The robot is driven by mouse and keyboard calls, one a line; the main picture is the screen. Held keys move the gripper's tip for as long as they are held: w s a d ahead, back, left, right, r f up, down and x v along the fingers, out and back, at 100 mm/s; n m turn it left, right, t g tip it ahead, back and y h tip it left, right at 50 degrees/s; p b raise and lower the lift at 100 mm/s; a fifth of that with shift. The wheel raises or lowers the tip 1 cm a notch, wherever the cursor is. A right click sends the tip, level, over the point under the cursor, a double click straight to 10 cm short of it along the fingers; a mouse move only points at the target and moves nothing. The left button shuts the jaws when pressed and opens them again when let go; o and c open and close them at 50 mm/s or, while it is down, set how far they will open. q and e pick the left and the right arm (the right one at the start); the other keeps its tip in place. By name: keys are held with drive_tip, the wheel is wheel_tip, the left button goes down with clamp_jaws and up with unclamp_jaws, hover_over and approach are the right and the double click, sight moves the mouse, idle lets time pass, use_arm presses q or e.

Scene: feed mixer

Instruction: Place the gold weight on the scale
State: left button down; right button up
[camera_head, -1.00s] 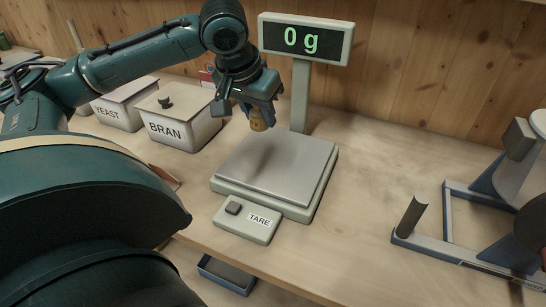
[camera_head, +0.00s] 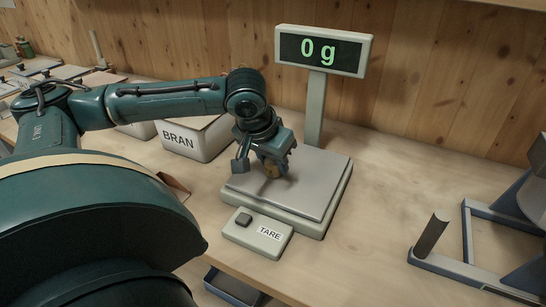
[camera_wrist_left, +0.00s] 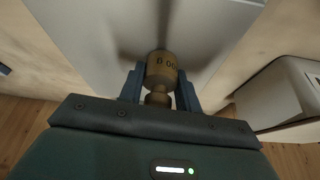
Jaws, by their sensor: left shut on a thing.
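The gold weight (camera_wrist_left: 161,70) is held between the fingers of my left gripper (camera_wrist_left: 160,92) in the left wrist view. In the head view my left gripper (camera_head: 265,163) is over the left half of the scale's pale grey plate (camera_head: 315,180), and the weight (camera_head: 272,171) shows small and partly hidden below it. Whether the weight touches the plate I cannot tell. The scale's display (camera_head: 322,50) reads 0 g. My right gripper is not in view.
A TARE button box (camera_head: 258,233) is in front of the scale. A BRAN bin (camera_head: 200,140) stands at the left behind my arm. A metal frame (camera_head: 470,265) stands at the right. The table between scale and frame is clear.

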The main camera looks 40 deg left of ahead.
use_arm(q)
drive_tip(key=c, duration=1.4)
unclamp_jaws()
drive_tip(key=shift+f, duration=0.1)
drive_tip(key=o, duration=0.4)
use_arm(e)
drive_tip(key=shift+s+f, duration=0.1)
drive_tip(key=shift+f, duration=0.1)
use_arm(q)
drive_tip(key=p+v, duration=0.2)
drive_tip(key=v, duration=1)
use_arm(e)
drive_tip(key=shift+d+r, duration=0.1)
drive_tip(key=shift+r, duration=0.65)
use_arm(q)
drive_tip(key=shift+s, duration=0.1)
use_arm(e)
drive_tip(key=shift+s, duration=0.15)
